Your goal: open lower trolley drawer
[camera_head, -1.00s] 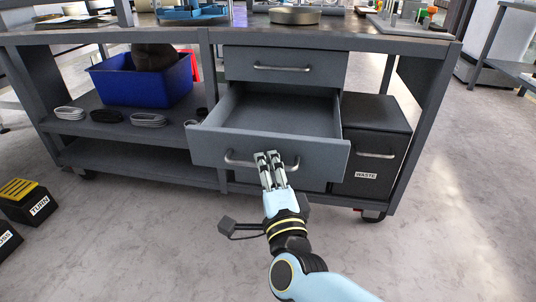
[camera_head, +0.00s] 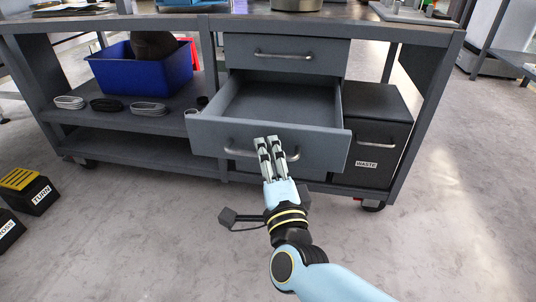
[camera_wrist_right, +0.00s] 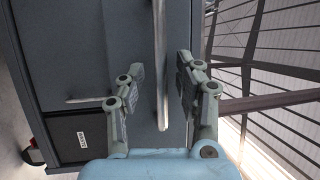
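The trolley's lower drawer (camera_head: 220,135) is pulled out below the shut upper drawer (camera_head: 330,55), and its empty inside shows in the head view. My right gripper (camera_head: 267,140) is at the lower drawer's front, with its fingers over the handle (camera_head: 290,156). In the right wrist view, the handle (camera_wrist_right: 161,60) stands between the two fingertips of my right gripper (camera_wrist_right: 160,78). The fingers are apart, with a gap visible on both sides of the handle. My left gripper is not in view.
A waste drawer (camera_head: 377,134) is right of the open drawer. A blue bin (camera_head: 130,80) with a brown object stands on the left shelf, with several cable coils in front. Black and yellow box (camera_head: 25,190) sits on the left floor. The floor at front right is clear.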

